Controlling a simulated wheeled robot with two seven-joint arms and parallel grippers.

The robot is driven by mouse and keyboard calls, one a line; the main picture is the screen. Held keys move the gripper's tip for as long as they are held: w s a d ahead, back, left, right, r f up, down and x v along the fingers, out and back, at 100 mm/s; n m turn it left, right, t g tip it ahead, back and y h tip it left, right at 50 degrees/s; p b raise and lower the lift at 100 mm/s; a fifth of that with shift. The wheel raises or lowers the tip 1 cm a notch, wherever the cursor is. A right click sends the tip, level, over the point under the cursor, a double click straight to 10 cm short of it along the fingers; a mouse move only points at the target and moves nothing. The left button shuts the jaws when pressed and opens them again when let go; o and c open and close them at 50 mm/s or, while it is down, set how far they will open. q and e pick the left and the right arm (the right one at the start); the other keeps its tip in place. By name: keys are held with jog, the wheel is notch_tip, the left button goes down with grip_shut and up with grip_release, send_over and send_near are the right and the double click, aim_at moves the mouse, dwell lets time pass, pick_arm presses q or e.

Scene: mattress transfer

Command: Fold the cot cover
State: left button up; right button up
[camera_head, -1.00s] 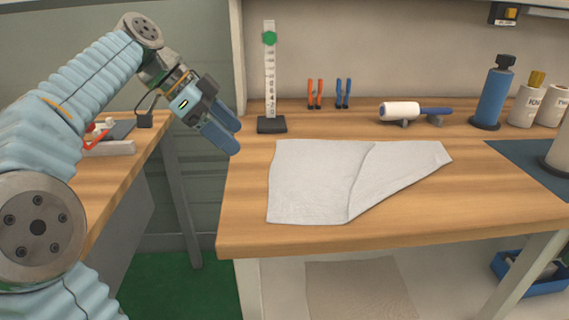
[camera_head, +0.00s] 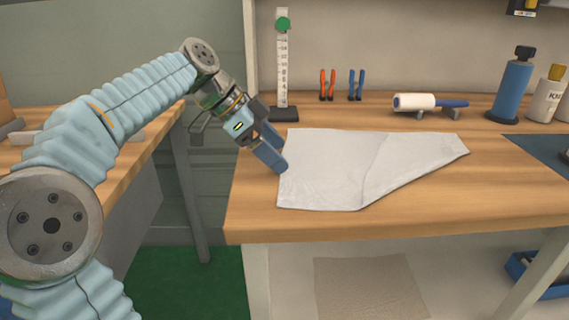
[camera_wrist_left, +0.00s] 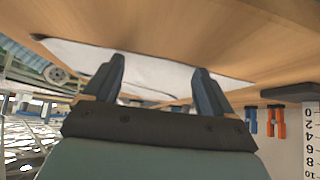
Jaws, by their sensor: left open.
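The pale grey-white cot cover (camera_head: 330,172) lies on the wooden table with its right part folded over along a slanting edge and tapering to the right. It also shows in the left wrist view (camera_wrist_left: 155,76), beyond the fingers. Whether the fingertips touch the cover cannot be told. My right gripper is not in view.
A height gauge (camera_head: 283,70) with a green marker stands behind the cover.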

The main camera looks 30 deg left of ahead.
pick_arm(q)
jog(key=shift+f, duration=0.1)
jog(key=shift+c, duration=0.2)
jog(key=shift+f, duration=0.1)
grip_shut()
dwell(0.8)
